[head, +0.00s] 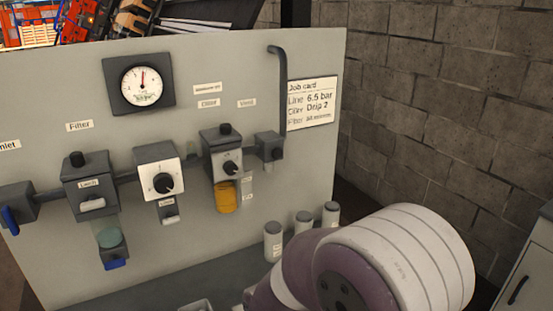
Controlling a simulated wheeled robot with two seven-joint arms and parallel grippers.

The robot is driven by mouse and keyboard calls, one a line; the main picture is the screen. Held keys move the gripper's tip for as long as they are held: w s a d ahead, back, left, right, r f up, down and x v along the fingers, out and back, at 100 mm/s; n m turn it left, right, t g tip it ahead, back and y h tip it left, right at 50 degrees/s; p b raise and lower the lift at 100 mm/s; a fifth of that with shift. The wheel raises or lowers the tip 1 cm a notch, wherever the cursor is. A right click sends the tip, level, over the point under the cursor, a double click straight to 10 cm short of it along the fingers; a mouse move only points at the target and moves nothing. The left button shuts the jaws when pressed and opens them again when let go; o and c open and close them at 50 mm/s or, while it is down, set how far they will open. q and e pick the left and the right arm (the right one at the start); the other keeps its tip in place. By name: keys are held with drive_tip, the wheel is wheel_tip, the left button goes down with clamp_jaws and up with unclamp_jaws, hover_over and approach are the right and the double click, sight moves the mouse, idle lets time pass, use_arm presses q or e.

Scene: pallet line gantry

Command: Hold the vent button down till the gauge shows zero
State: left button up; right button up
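The round gauge (141,85) sits in a dark square housing at the upper left of the grey panel (220,60). Its needle points nearly straight up; the scale numbers are too small to read. The Vent label (246,103) is above and left of a small dark vent block (269,147), at the right end of the row of units. A dark pipe (282,95) rises from this block and bends left at the top. A small pale part shows on the block's front; I cannot tell if it is the button. Neither gripper is in view.
The filter unit (90,184), a dial unit (158,172) and the oiler (222,155) with its amber bowl stand left of the vent block. A job card (311,101) hangs at right. Several grey cylinders (273,241) stand below. My arm fills the lower right.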

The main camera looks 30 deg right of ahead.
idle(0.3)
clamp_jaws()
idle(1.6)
